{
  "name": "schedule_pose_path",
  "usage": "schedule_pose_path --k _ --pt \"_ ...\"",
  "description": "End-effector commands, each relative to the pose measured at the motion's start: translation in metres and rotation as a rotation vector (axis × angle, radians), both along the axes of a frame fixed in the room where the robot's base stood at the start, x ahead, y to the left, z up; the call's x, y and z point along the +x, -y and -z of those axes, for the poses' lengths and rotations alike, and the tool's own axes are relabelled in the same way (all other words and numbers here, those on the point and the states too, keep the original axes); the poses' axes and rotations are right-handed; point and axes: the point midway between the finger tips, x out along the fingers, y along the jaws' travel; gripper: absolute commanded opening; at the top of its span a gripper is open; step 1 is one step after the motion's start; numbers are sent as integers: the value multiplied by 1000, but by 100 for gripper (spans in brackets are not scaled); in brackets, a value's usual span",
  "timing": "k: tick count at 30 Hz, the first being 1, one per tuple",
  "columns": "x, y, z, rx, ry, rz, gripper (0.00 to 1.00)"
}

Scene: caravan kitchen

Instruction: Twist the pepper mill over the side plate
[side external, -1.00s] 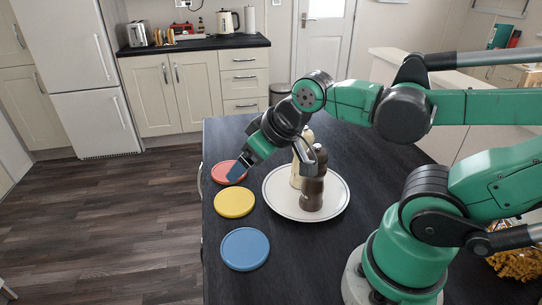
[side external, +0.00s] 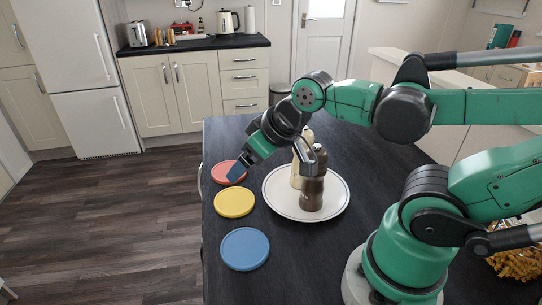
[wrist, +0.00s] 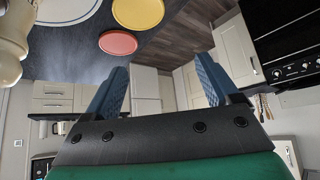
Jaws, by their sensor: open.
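A dark brown mill (side external: 312,193) stands upright on a white plate (side external: 334,208) with a dark rim. A cream mill (side external: 295,177) stands just behind it, partly hidden by the brown one and my wrist. My gripper (side external: 237,173) is left of the mills, pointing down-left, and appears over or in front of the red disc. In the wrist view its blue fingers (wrist: 161,82) are spread apart with nothing between them. The plate's edge (wrist: 66,20) and the cream mill (wrist: 10,45) show at upper left there. I cannot tell whether the fingertips touch anything.
A red disc (side external: 222,168), a yellow disc (side external: 234,203) and a blue disc (side external: 245,249) lie in a row along the left edge of the dark table (side external: 300,265). The table front is clear. Pasta-like pieces (side external: 518,264) lie at the right edge.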

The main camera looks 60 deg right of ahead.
Motion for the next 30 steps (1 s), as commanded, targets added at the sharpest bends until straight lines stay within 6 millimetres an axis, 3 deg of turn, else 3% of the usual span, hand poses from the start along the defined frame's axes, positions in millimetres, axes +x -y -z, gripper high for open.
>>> schedule_pose_path --k 7,11,16,21,25,30 --pt "0 1 0 -5 -3 -3 82" --pt "-3 16 -3 -79 -67 -58 82" --pt "-20 59 -11 -245 -291 -292 82" --pt "-46 94 -25 -295 -491 -592 82" --pt "-61 108 -33 -279 -561 -760 82" --pt "-67 113 -32 -268 -582 -842 82"
